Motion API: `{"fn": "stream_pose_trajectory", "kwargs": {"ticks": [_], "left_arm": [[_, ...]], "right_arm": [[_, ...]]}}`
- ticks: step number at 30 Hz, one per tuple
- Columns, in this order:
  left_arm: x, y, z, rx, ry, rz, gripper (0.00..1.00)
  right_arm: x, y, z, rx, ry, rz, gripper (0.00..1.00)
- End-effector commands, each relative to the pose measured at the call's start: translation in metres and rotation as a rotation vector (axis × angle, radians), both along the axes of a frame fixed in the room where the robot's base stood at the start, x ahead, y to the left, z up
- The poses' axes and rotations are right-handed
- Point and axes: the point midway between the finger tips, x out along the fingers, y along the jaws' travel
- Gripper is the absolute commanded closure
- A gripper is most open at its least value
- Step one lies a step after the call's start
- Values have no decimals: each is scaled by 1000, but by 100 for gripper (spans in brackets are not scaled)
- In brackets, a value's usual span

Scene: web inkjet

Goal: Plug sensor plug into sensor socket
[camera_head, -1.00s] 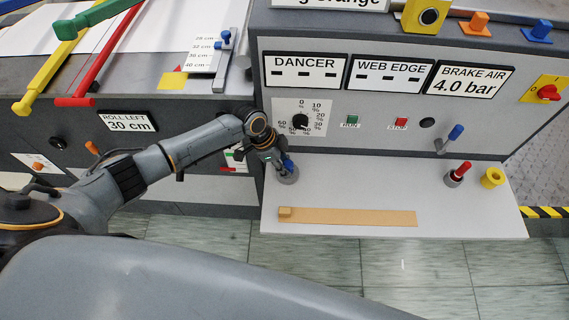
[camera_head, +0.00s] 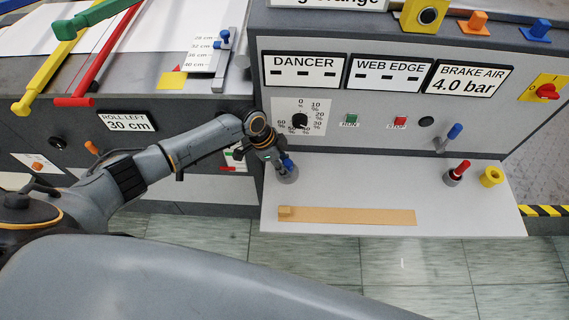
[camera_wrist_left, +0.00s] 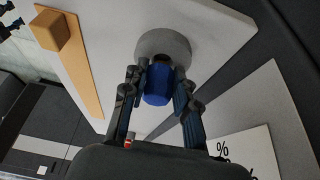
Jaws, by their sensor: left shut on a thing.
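A blue plug (camera_wrist_left: 158,84) stands in a grey round holder (camera_wrist_left: 163,45) on the light shelf; the head view shows the plug (camera_head: 288,163) and holder (camera_head: 286,176) at the shelf's left end. My left gripper (camera_head: 277,160) is shut on the blue plug, with one finger on each side of it in the left wrist view (camera_wrist_left: 158,92). The plug's lower end is hidden in the holder. No label names the sensor plug or sensor socket. A black round fitting (camera_head: 426,122) is on the panel right of the STOP button. My right gripper is not in view.
A red plug (camera_head: 462,168) in a grey holder and a yellow ring (camera_head: 491,176) stand at the shelf's right. A flat wooden strip (camera_head: 350,216) lies along the front edge. A lever with a blue knob (camera_head: 455,131) juts from the panel. The middle of the shelf (camera_head: 370,185) is clear.

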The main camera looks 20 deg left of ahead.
Motion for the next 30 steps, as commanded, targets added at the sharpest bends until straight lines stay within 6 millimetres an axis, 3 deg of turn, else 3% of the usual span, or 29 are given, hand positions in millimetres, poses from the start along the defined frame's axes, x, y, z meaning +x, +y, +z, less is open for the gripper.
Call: {"fn": "stream_pose_trajectory", "kwargs": {"ticks": [20, 30], "left_arm": [[0, 0, -9, 0, 0, 0, 100], [0, 0, 0, 0, 0, 0, 100]], "right_arm": [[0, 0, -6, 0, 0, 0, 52], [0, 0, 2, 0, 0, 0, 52]]}}
